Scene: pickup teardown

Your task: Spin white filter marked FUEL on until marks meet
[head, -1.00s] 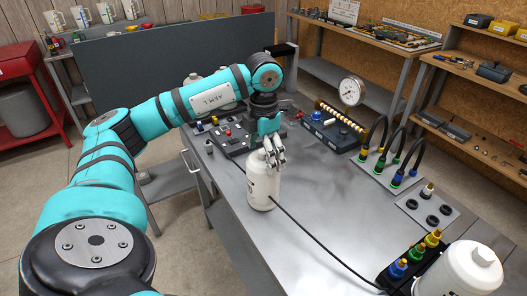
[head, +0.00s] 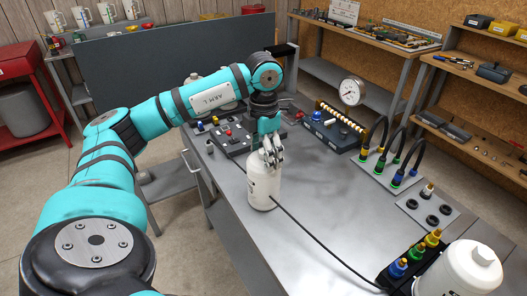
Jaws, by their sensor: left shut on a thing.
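A white filter (head: 263,190) stands upright on the grey bench in the middle of the head view. Small dark print shows at its left side, too small to read. My left gripper (head: 270,157) comes down from above and is shut on the top of this white filter. The fingers hide part of its top, and any marks that would meet cannot be made out. A second, larger white canister (head: 462,272) with a hex top stands at the lower right. My right gripper is not in view.
A black cable (head: 325,240) runs across the bench past the filter. Coloured fittings (head: 415,255), black hoses on a plate (head: 390,170), a gauge (head: 351,92) and a control box (head: 235,138) stand around. The bench right of the filter is mostly clear.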

